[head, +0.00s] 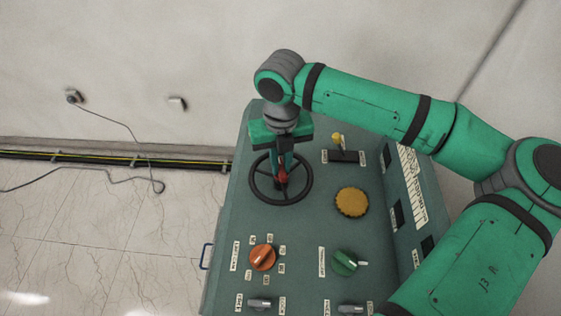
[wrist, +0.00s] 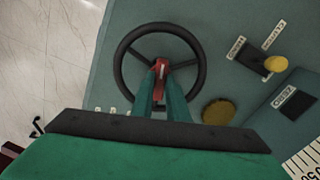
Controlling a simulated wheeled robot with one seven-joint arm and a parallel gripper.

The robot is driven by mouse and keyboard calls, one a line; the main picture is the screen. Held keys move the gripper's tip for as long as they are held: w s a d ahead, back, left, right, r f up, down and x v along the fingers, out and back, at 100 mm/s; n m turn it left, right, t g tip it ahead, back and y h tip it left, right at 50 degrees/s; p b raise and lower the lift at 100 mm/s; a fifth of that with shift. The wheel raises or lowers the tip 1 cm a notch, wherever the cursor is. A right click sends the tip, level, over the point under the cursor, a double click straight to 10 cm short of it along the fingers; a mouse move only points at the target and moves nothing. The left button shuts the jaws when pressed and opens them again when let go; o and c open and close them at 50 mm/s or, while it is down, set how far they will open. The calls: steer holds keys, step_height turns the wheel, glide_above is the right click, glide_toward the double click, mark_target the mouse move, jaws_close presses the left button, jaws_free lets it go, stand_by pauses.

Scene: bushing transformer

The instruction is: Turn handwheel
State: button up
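The handwheel (head: 307,188) is a black ring with spokes on the upper left of the green control panel. It also shows in the wrist view (wrist: 204,70). A red part (wrist: 160,68) stands at the wheel's middle. My gripper (head: 282,172) points down over the hub, with its two green fingers close around the red part. In the wrist view the fingertips (wrist: 160,72) lie on either side of the red part, which fills the space between them. The fingers hide part of the hub and the near spokes.
The panel (head: 215,280) carries a yellow-knobbed lever (head: 337,138), a round yellow knob (head: 352,202), an orange rotary knob (head: 262,257) and a green rotary knob (head: 344,262). Grey switches (head: 260,304) sit at the front. Tiled floor (head: 90,230) lies free on the left, before a wall.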

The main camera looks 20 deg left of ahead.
jaws_close()
steer(key=shift+n, duration=0.8)
steer(key=o, duration=0.8)
jaws_free()
steer(key=shift+d, duration=0.1)
steer(key=shift+r, duration=0.15)
